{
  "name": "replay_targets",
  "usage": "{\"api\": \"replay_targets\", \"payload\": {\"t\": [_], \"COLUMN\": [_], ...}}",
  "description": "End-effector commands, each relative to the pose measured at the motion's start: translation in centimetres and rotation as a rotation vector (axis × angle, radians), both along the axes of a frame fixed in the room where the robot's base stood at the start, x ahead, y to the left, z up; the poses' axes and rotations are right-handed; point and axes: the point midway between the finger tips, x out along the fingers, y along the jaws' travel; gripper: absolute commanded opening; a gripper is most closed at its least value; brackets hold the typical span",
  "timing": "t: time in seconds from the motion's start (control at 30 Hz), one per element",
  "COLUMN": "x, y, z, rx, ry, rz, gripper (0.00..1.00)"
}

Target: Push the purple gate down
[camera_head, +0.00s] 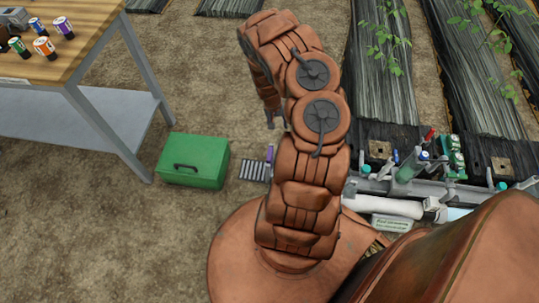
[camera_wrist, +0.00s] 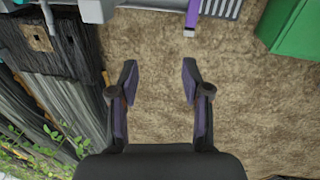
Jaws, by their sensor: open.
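The purple gate (camera_wrist: 193,14) shows as a narrow purple strip with a pale end at the top of the wrist view, beside a grey slatted grate (camera_wrist: 222,8). In the head view, the purple gate (camera_head: 269,154) is a small upright strip at the right end of the grate (camera_head: 253,171), partly hidden by my arm. My gripper (camera_wrist: 159,70) is open and empty, its two fingers spread over bare soil, apart from the gate. In the head view my gripper (camera_head: 275,120) is small and partly hidden behind my arm.
A green box (camera_head: 194,161) with a dark handle stands left of the grate. A wooden-topped table (camera_head: 95,25) with several small cans is at upper left. Pipes and a white cylinder (camera_head: 383,206) lie right of my arm. Black-covered plant rows (camera_head: 385,80) run behind.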

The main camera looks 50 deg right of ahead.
Motion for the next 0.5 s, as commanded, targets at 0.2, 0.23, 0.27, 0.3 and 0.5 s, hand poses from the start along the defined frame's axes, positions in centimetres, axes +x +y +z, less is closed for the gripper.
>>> {"api": "replay_targets", "payload": {"t": [0.2, 0.23, 0.27, 0.3, 0.5], "x": [0.3, 0.4, 0.5, 0.6, 1.0], "y": [1.9, 2.1, 2.4, 2.8, 3.7], "z": [-8.2, -8.9, -9.6, -10.4, -12.3], "rx": [0.068, 0.075, 0.081, 0.09, 0.112], "ry": [-0.071, -0.081, -0.091, -0.1, -0.129], "rz": [-0.055, -0.062, -0.069, -0.076, -0.094], "gripper": [0.48, 0.48, 0.48, 0.48, 0.48]}}
